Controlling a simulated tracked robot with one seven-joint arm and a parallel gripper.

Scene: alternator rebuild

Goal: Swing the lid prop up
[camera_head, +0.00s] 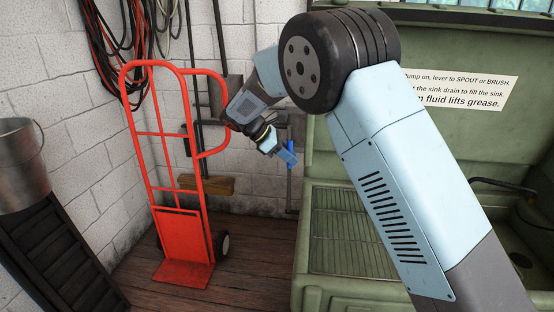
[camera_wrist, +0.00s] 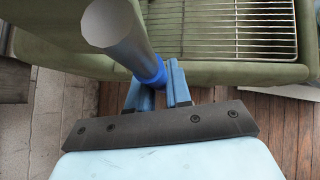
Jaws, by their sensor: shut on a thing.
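The lid prop (camera_wrist: 122,38) shows in the wrist view as a grey rod with a blue sleeve (camera_wrist: 153,74) near my fingers. It runs close along the left edge of the green parts washer. My gripper (camera_wrist: 160,88) is shut on the prop at the blue sleeve. In the head view my gripper (camera_head: 287,154) is at the washer's left side, and the prop (camera_head: 290,187) hangs below it, roughly upright. The prop's upper part and pivot are hard to make out. The green lid (camera_head: 440,135) stands raised behind the sink and carries a printed sign.
The washer's sink (camera_head: 300,255) holds a wire rack (camera_head: 345,240). A red hand truck (camera_head: 180,240) stands left of my gripper, with a broom (camera_head: 207,184) behind it. A metal bucket (camera_head: 22,165) is at far left. Wooden floor lies open between hand truck and washer.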

